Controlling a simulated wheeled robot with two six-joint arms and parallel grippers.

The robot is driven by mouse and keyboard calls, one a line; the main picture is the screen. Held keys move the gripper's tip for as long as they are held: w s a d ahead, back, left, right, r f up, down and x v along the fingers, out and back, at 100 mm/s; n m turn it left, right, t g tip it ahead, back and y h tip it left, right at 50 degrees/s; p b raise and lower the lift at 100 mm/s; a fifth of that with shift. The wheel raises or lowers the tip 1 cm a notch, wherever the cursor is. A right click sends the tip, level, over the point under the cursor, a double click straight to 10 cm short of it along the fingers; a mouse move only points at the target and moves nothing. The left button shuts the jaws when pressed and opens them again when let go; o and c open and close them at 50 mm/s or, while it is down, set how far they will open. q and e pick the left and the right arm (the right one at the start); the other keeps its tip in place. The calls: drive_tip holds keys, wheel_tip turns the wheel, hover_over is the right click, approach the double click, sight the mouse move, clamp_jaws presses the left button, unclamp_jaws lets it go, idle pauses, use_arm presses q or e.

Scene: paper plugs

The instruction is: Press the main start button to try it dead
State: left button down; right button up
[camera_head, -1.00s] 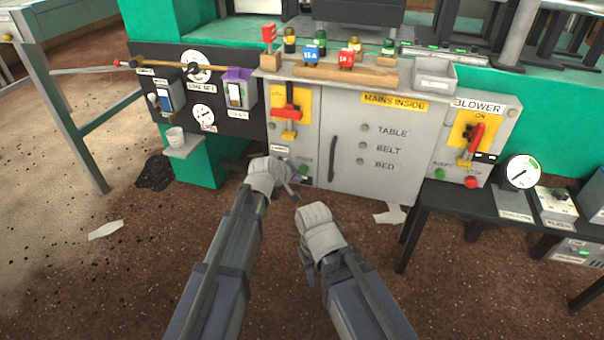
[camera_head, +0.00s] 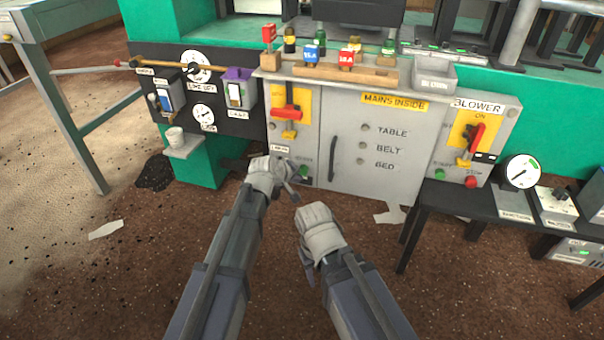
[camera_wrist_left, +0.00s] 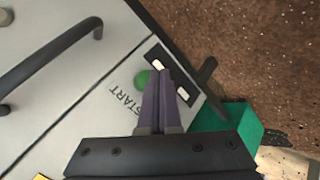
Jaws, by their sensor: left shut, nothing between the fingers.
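The main start button (camera_head: 304,171) is a small green round button low on the left part of the grey cabinet. In the left wrist view the green button (camera_wrist_left: 142,79) sits by the word START and is partly hidden by my fingers. My left gripper (camera_head: 291,190) is in front of the cabinet's lower left corner, just left of the button. Its dark fingers (camera_wrist_left: 164,82) are together and empty, their tips over or beside the button; I cannot tell whether they touch it. My right gripper (camera_head: 318,222) is lower, in front of the cabinet, its fingers hidden.
The red main switch handle (camera_head: 287,113) is on a yellow plate above the button. The blower panel (camera_head: 480,125) has its own green and red buttons at right. A black table (camera_head: 470,205) stands at right. A black bracket (camera_wrist_left: 207,72) juts near the cabinet edge.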

use_arm(q)
drive_tip(key=shift+w+d, duration=0.1)
drive_tip(key=shift+w, duration=0.15)
drive_tip(key=shift+w+d, duration=0.15)
drive_tip(key=shift+w, duration=0.35)
idle(0.9)
drive_tip(key=shift+s, duration=0.1)
drive_tip(key=shift+s+a, duration=0.3)
drive_tip(key=shift+s, duration=0.5)
drive_tip(key=s, duration=0.1)
drive_tip(key=s+a, duration=0.1)
drive_tip(key=s, duration=0.2)
drive_tip(key=shift+s+a, duration=0.3)
drive_tip(key=shift+s, duration=0.05)
idle(0.6)
